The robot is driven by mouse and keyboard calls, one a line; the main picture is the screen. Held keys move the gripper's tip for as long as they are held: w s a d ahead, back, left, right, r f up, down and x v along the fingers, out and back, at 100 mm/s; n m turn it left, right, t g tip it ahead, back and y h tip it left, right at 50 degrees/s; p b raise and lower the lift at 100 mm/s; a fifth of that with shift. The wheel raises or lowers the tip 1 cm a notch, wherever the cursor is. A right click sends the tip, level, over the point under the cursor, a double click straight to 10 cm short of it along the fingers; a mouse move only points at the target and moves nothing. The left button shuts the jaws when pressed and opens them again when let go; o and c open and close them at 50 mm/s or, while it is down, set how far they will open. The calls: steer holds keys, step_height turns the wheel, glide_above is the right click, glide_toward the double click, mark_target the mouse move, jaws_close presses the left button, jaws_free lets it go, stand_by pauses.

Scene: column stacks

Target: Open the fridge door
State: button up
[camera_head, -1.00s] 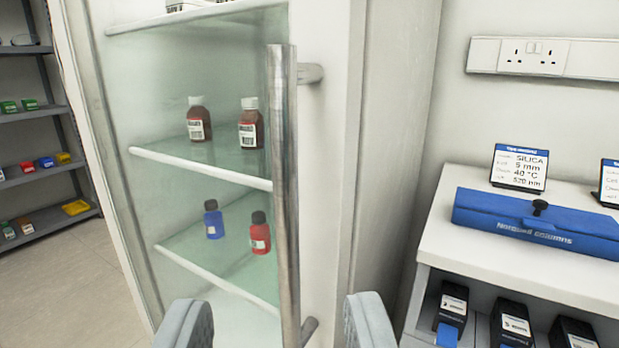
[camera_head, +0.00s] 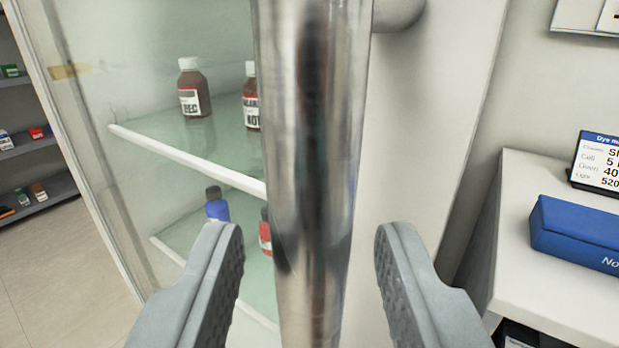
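The fridge has a glass door (camera_head: 90,180) that looks shut, with shelves and bottles showing behind it. Its handle (camera_head: 318,150) is a vertical round metal bar, large and close in the middle of the view. An upper mount of the handle (camera_head: 398,12) shows at the top. My gripper (camera_head: 308,245) is open, with one grey finger to the left of the bar and one to the right. There is a visible gap on each side, and neither finger appears to touch the bar. The lower end of the handle is out of view.
Brown bottles (camera_head: 194,88) stand on a fridge shelf, with a blue bottle (camera_head: 216,204) and a red bottle (camera_head: 265,232) below. A white counter (camera_head: 530,285) with a blue box (camera_head: 580,235) stands at the right. Grey shelving (camera_head: 45,190) is at far left, with open floor (camera_head: 70,265) before it.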

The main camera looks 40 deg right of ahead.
steer(key=shift+x, duration=0.9)
steer(key=shift+s, duration=0.1)
jaws_close()
steer(key=shift+a, duration=0.15)
